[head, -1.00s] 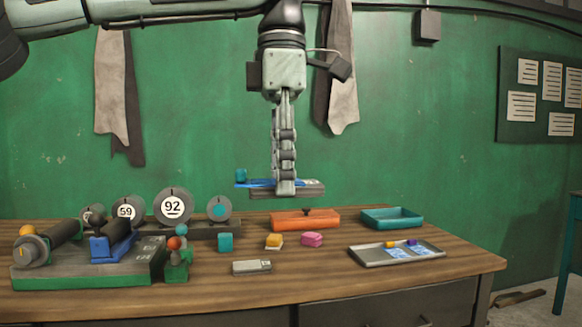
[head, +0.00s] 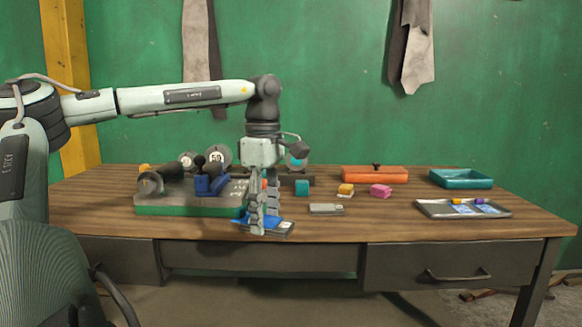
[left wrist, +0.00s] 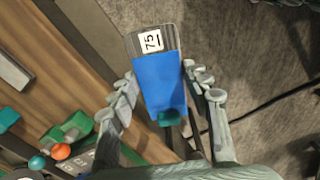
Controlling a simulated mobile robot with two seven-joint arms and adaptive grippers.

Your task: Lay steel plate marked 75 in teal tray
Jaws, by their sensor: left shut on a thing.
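The teal tray (head: 461,185) stands at the back right of the table and looks empty. My right gripper is not in view.
A green-based rack of weights (head: 190,211) stands left of the gripper.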

